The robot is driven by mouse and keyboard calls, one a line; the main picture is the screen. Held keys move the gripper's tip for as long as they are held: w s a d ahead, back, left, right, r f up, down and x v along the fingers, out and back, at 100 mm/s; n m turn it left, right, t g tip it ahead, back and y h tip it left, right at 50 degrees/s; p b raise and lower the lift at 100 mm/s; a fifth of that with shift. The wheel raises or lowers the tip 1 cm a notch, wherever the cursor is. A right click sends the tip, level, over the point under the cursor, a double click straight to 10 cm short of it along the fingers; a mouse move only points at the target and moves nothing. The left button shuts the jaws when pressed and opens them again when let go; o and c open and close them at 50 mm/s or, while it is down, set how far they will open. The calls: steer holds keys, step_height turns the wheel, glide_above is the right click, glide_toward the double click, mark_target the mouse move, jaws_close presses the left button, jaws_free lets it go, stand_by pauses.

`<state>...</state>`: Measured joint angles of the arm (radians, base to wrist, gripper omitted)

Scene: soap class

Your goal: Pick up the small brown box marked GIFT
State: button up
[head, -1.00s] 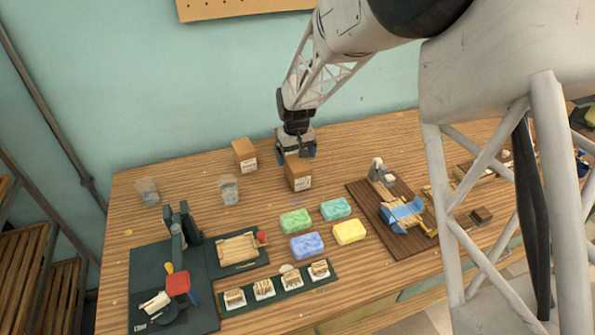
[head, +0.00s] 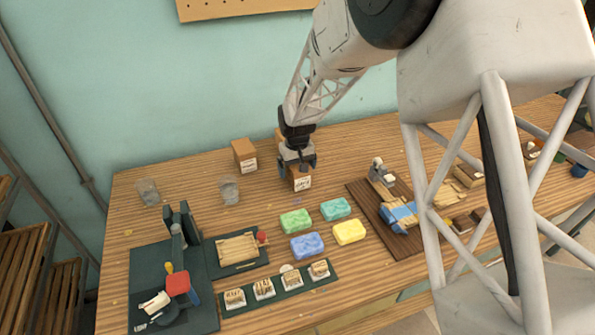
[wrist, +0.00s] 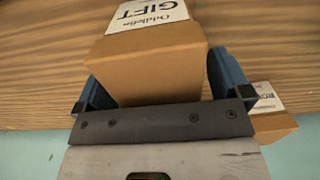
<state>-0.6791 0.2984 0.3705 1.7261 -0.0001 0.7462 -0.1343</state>
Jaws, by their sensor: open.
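The small brown box marked GIFT (head: 301,181) stands upright on the wooden table, below my gripper (head: 296,167), its white label facing the head camera. The wrist view shows the brown box (wrist: 150,65) between the two blue fingers of my gripper (wrist: 157,75), with GIFT readable on its label. The fingers are open, one on each side of the box. A narrow gap shows by the right finger; I cannot tell whether the left finger touches. The gripper hides part of the box's top in the head view.
A similar brown box (head: 244,155) stands to the left, and another (head: 280,135) is partly hidden behind my gripper. Two clear glasses (head: 229,190) stand further left. Several coloured soaps (head: 306,245) lie in front. A dark wooden board (head: 362,200) with items lies to the right.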

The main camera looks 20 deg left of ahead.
steer(key=c, duration=1)
steer(key=shift+c, duration=0.2)
steer(key=shift+r, duration=0.1)
steer(key=shift+r, duration=1.4)
steer(key=shift+s+d+r, duration=0.15)
steer(key=shift+r, duration=0.2)
steer(key=s+d+r, duration=0.1)
steer(key=s+d, duration=0.8)
steer(key=s, duration=0.3)
steer(key=shift+s+d+r, duration=0.15)
steer(key=shift+d, duration=0.15)
